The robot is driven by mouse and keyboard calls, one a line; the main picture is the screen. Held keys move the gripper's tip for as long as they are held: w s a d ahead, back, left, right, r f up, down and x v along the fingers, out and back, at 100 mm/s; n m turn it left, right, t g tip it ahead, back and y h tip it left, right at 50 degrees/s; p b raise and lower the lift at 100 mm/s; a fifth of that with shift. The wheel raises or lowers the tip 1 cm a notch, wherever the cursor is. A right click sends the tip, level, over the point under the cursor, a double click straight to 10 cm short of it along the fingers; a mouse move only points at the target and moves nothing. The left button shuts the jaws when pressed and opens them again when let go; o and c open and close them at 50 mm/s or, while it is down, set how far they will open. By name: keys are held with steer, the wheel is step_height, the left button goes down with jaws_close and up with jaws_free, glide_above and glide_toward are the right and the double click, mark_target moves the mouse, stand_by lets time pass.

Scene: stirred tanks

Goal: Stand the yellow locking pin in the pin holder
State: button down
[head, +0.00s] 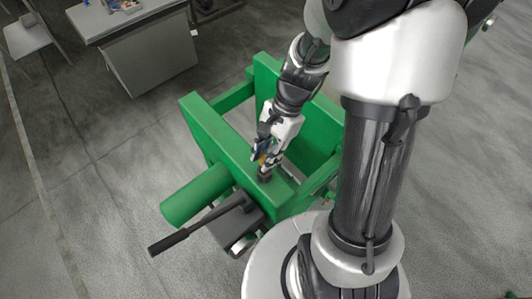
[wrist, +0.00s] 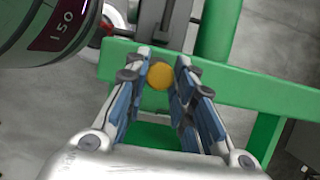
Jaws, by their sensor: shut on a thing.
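The yellow locking pin shows in the wrist view as a round yellow end (wrist: 159,76) between my two fingertips; the rest of it is hidden below. In the head view only a small yellow patch (head: 262,159) shows between the fingers. My gripper (head: 266,160) is shut on the pin, pointing down over the near ledge of the green frame. Right under the fingertips is a short dark cylinder (head: 264,175) on that ledge, perhaps the pin holder. I cannot tell whether the pin is inside it or just above it.
The green frame (head: 205,125) has raised walls around the gripper. A black-handled lever (head: 195,230) and a green cylinder (head: 195,195) stick out at its left. A desk (head: 140,50) stands at the back left.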

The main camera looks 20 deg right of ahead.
steer(key=c, duration=1.3)
jaws_free()
steer(key=v, duration=1.2)
